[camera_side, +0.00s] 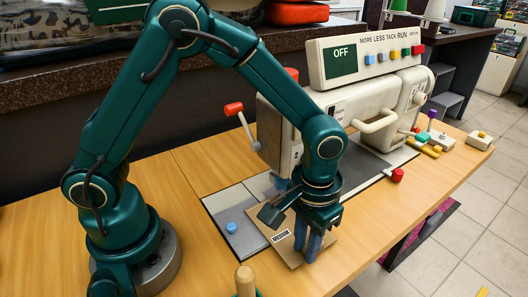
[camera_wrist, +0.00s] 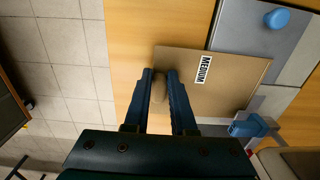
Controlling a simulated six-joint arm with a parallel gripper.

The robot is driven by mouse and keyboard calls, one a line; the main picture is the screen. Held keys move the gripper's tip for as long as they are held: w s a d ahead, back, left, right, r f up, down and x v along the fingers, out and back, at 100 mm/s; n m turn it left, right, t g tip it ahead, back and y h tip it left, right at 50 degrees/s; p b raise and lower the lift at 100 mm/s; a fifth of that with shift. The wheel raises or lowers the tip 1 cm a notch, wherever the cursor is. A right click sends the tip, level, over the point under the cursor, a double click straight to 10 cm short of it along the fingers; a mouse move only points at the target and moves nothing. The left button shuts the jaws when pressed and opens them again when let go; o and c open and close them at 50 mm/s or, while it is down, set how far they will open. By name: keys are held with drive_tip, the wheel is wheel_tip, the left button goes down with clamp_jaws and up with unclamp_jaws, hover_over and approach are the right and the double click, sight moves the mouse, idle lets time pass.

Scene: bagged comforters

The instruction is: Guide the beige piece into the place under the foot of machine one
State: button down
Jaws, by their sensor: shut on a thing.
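The beige piece (camera_side: 290,238) is a flat tan panel with a white MEDIUM label. It lies over the table's front part and partly over a grey plate. My gripper (camera_side: 308,250) points down and is shut at the panel's near edge; in the wrist view the fingers (camera_wrist: 161,76) flank a pale lump at that edge. Machine one (camera_side: 345,110) is a cream sewing machine whose panel reads OFF. My arm hides much of its needle end. A blue part, probably its foot, (camera_wrist: 250,126) shows beside the panel's corner in the wrist view.
The grey plate (camera_side: 243,238) is set in the wooden table and bears a blue knob (camera_side: 231,228). A wooden peg (camera_side: 244,280) stands at the front. A red-tipped lever (camera_side: 234,109) juts from the machine's left. Bare table (camera_side: 365,225) lies right of the panel; tiled floor lies beyond its edge.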

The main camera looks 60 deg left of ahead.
drive_tip(key=shift+a, duration=0.55)
drive_tip(key=shift+f, duration=0.15)
unclamp_jaws()
idle(0.5)
idle(0.4)
drive_tip(key=shift+r, duration=3.5)
